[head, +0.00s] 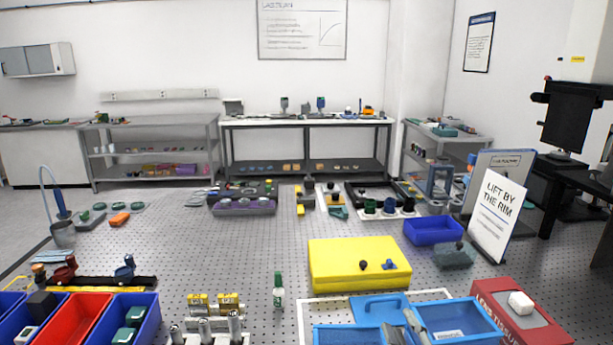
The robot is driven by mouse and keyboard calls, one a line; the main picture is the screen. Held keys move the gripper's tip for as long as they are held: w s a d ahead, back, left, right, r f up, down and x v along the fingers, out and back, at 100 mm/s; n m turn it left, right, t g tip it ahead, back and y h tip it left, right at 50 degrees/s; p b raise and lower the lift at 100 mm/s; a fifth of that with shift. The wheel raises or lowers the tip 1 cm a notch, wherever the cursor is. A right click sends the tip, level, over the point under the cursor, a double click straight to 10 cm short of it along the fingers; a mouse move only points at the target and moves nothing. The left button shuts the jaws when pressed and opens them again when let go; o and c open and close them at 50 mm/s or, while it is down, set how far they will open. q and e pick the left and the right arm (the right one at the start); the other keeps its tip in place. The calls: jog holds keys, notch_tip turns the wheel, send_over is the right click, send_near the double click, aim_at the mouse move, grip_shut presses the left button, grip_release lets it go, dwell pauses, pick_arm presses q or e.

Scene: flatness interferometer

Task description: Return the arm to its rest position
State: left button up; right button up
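My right gripper (404,326) is at the bottom edge, right of centre. Its two grey fingertips show apart, with nothing seen between them but the blue tray. It is over or beside the blue tray (481,305); I cannot tell its height or whether it touches. Most of my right arm is below the picture. My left gripper is not in view.
A yellow case (359,262) with small knobs lies behind the blue tray. A red tissue box (520,313) and a leaning "Lift by the rim" sign (497,217) stand to the right. Perforated table (230,247) is partly clear.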

jog(key=s+d+f+m+g+h, duration=0.2)
jog(key=s+d+f+m+g, duration=0.2)
jog(key=s+f+m+g, duration=0.65)
jog(key=s+a+f+g, duration=0.1)
jog(key=s+f+g, duration=0.1)
jog(key=s+f, duration=0.5)
jog(key=s+f+g, duration=0.2)
jog(key=s+f, duration=0.3)
jog(key=s, duration=0.5)
notch_tip(320, 180, down, 25)
jog(key=g, duration=0.1)
jog(key=s+d+f+n+g, duration=0.1)
jog(key=s+d+f, duration=0.2)
jog(key=s+f, duration=1.4)
jog(key=shift+f, duration=0.2)
jog(key=shift+g, duration=0.25)
jog(key=shift+c, duration=0.4)
